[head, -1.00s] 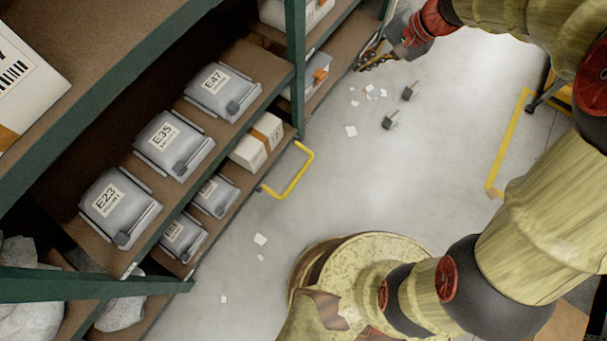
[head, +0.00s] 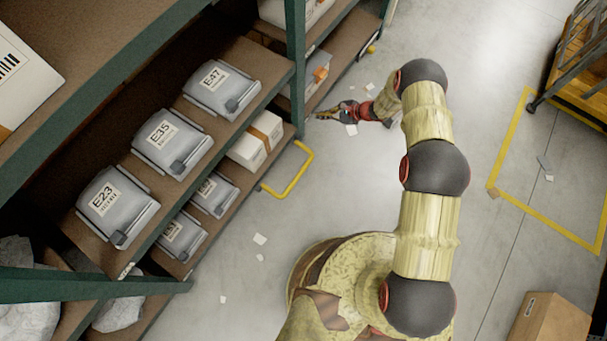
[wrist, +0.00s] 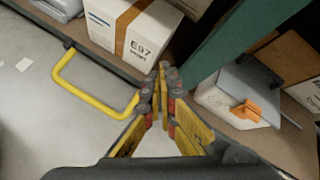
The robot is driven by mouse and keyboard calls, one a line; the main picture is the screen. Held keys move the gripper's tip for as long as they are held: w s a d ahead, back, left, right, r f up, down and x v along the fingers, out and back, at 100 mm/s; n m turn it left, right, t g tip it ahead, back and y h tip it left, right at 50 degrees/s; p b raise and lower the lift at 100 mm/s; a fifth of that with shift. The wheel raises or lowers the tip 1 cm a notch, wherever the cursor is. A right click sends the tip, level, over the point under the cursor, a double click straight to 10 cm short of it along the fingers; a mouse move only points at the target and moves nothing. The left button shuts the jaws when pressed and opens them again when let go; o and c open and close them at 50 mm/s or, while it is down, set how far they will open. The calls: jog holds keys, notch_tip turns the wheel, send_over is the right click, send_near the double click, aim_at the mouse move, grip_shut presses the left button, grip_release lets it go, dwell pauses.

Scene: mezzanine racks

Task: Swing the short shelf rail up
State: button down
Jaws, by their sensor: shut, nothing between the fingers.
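A short yellow rail (head: 303,172) is hinged at the front edge of a low shelf and hangs out over the floor in the head view. It also shows in the wrist view (wrist: 88,98), left of the fingers. My gripper (head: 325,115) is near the green rack post, above and to the right of the rail in the head view. In the wrist view its fingertips (wrist: 163,72) are together, empty, with the rail's right end just left of them. I cannot tell if they touch it.
A green post (head: 296,65) stands close to my gripper. A box marked E97 (wrist: 130,28) sits on the shelf behind the rail. Grey bins (head: 174,142) line the shelves. A second yellow rail end (head: 371,48) shows farther along. The aisle floor is mostly clear with paper scraps.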

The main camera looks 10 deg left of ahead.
jog(key=s+d+f+m+t, duration=0.1)
jog(key=s+f+m, duration=0.35)
jog(key=f, duration=0.75)
jog(key=s+d+f+m+h+b, duration=0.1)
jog(key=s+f, duration=0.7)
jog(key=f, duration=0.4)
jog(key=s+f+m+t, duration=0.1)
jog(key=s+f+m, duration=0.1)
jog(key=s+f, duration=0.75)
jog(key=w+a+f+b, duration=0.1)
jog(key=w+a+f, duration=0.1)
jog(key=w+a+f+b, duration=0.1)
jog(key=a+f+b, duration=0.1)
jog(key=f, duration=0.1)
jog(key=w+a+f+b, duration=0.1)
jog(key=w+a+f, duration=0.1)
jog(key=f, duration=0.1)
jog(key=shift+w+a+f+b, duration=0.2)
jog(key=shift+w+f+b, duration=0.1)
jog(key=shift+b, duration=0.1)
notch_tip(320, 180, up, 2)
jog(key=shift+d+r, duration=0.1)
jog(key=shift+r, duration=1.15)
jog(key=shift+d+r+h+p, duration=0.1)
jog(key=shift+r+h+p, duration=0.35)
jog(key=shift+h+p, duration=0.2)
